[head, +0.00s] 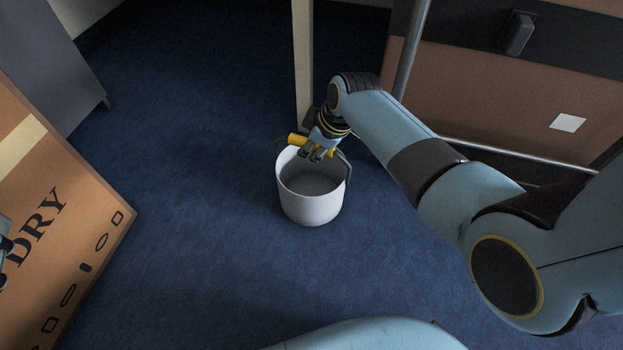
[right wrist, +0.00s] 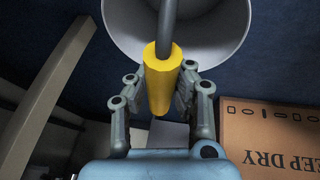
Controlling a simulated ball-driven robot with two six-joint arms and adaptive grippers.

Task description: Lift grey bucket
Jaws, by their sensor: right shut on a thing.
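The light grey bucket (head: 312,205) is upright in the middle of the head view, on or just over the blue carpet; I cannot tell which. It looks empty. Its dark handle arches over the rim and carries a yellow grip (head: 298,140). My right gripper (head: 317,154) is above the back of the rim and shut on the yellow grip. In the right wrist view the yellow grip (right wrist: 161,80) lies between the fingers, with the bucket (right wrist: 225,30) beyond it.
A cardboard box (head: 90,215) stands at the left, with a grey cabinet (head: 55,65) behind it. A pale post (head: 302,60) rises behind the bucket. A metal frame (head: 412,45) and brown panel (head: 480,95) stand at the right. Carpet left of the bucket is clear.

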